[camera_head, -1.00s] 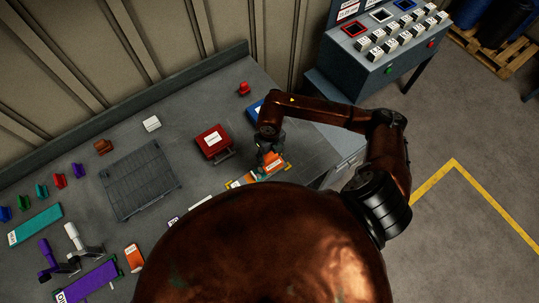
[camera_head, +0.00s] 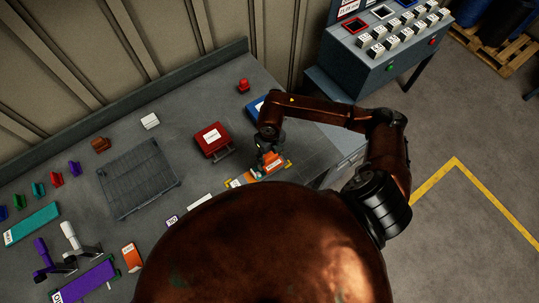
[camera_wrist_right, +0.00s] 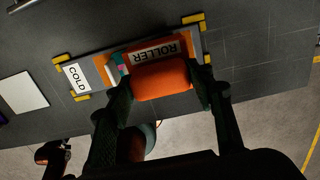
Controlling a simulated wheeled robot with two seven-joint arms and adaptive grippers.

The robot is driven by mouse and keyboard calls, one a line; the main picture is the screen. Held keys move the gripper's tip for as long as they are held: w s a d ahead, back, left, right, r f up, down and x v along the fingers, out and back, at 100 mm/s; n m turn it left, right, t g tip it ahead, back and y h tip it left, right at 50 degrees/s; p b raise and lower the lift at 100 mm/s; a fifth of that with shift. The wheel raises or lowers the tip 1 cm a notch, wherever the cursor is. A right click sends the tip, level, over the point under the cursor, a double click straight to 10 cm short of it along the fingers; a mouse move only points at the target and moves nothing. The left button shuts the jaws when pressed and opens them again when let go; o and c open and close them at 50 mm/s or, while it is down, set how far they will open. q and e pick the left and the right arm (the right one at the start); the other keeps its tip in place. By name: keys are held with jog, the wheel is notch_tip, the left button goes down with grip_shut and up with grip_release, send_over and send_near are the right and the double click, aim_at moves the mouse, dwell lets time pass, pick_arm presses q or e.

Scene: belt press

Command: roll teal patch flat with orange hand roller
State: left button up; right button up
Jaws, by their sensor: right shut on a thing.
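The orange hand roller (camera_wrist_right: 160,80), with a white ROLLER label, is between the fingers of my right gripper (camera_wrist_right: 163,86), which is shut on it. In the head view the right gripper (camera_head: 269,152) holds it over the right part of the bench. Under it is a grey plate (camera_wrist_right: 100,66) labelled COLD, set among yellow corner marks. A small teal and pink strip (camera_wrist_right: 119,70) shows beside the roller's left end; I cannot tell whether it is the teal patch. A long teal block (camera_head: 32,224) lies at the far left of the bench. My left gripper does not show.
A red box (camera_head: 213,139) stands behind and left of the roller, and a blue one (camera_head: 255,106) farther back. Purple and white handled tools (camera_head: 70,236) stand front left. The bench's front middle is hidden by my body.

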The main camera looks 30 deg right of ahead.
jog(key=shift+f+b, duration=0.75)
jog(key=shift+f, duration=0.2)
